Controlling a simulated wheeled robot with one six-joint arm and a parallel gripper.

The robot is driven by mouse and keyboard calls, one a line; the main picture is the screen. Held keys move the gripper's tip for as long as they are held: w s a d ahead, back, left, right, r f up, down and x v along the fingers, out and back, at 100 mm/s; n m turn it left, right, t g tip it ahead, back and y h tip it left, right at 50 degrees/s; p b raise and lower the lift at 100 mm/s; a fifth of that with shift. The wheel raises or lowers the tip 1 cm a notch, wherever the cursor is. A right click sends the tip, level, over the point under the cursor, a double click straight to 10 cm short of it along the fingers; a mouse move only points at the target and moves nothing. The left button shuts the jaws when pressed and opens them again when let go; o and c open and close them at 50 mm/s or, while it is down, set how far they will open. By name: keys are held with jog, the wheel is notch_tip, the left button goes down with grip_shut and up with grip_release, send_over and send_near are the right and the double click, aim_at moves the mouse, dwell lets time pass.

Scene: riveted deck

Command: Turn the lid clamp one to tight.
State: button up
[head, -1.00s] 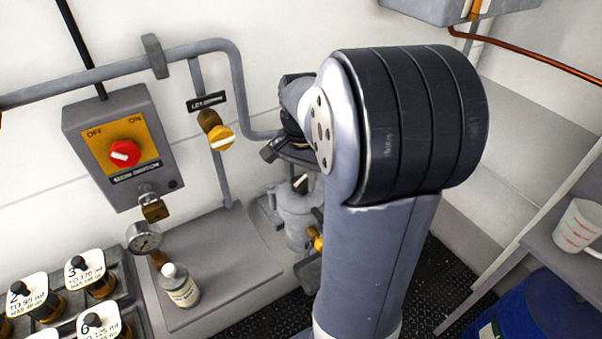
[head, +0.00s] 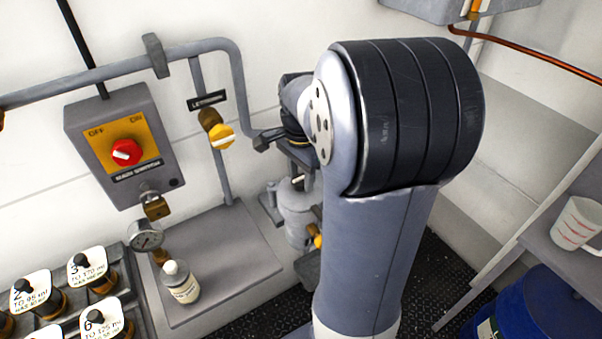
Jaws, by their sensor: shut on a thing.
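A grey metal vessel (head: 299,215) stands on the deck behind my arm, with a small clamp lug (head: 271,194) at its left side. A dark knob-like part with a pale mark (head: 298,183), which looks like lid clamp one, shows at its top. My gripper (head: 283,146) is over the vessel top, mostly hidden behind my own arm. One dark finger shows at its left. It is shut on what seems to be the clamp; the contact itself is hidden. How far the clamp is turned cannot be read.
A grey switch box with a red knob (head: 127,152), a yellow valve knob (head: 222,136) and a pressure gauge (head: 146,236) are to the left. A small bottle (head: 180,282) stands on the grey plinth (head: 235,250). A blue drum (head: 540,315) is at right.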

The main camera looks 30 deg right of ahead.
aim_at(301, 178)
jog(key=o, duration=1)
notch_tip(301, 178, up, 11)
jog(key=shift+f, duration=0.1)
notch_tip(301, 178, down, 11)
jog(key=shift+r, duration=0.1)
dwell(0.6)
